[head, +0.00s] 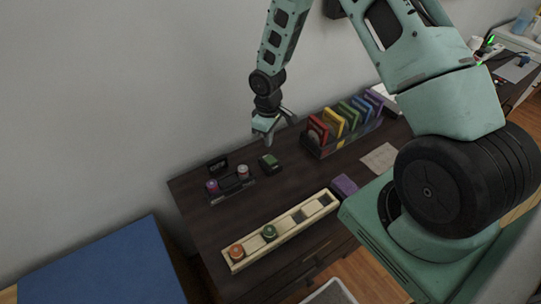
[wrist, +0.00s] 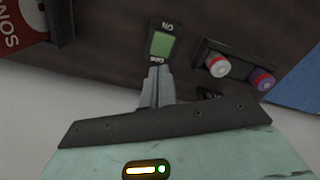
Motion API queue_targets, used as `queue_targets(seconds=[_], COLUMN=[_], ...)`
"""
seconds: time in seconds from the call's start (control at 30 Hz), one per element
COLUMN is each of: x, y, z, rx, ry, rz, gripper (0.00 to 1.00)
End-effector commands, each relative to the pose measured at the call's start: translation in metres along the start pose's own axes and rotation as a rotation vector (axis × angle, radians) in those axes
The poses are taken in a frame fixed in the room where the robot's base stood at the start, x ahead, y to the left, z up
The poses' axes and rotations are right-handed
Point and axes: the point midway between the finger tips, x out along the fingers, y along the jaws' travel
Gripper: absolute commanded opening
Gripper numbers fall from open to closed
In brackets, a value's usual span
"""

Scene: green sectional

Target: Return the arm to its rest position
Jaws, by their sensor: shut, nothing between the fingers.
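My arm reaches over the dark wooden table (head: 225,212) from the right in the head view. My gripper (head: 268,142) hangs above the back of the table, near the wall. In the wrist view my gripper (wrist: 157,72) shows its fingers closed together with nothing between them. A small dark device with a green screen (head: 268,162) lies on the table just beyond the fingertips. The wrist view shows this device (wrist: 162,44) right ahead of the fingers, and I cannot tell whether they touch it.
A dark holder (head: 232,188) with small capped cylinders stands to the left. A wooden tray (head: 285,234) with two round items lies in front. A rack of coloured cases (head: 340,146) stands right of the gripper. A blue surface (head: 100,265) is at lower left.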

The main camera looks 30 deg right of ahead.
Motion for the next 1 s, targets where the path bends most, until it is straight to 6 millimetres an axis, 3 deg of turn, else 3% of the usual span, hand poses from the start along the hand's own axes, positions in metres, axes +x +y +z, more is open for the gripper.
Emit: queue_targets(seconds=[0.1, 0.67, 0.77, 0.87, 1.0], x=[-0.009, -0.008, -0.021, -0.047, -0.095], y=[0.000, 0.000, -0.010, -0.033, -0.080], z=[0.000, 0.000, -0.004, -0.011, -0.015], rx=[0.001, 0.001, -0.005, -0.014, -0.030], ry=[0.000, 0.000, 0.005, 0.010, 0.020], rz=[0.000, 0.000, 0.001, 0.002, -0.001], gripper=[0.00, 0.00, 0.00, 0.00, 0.00])
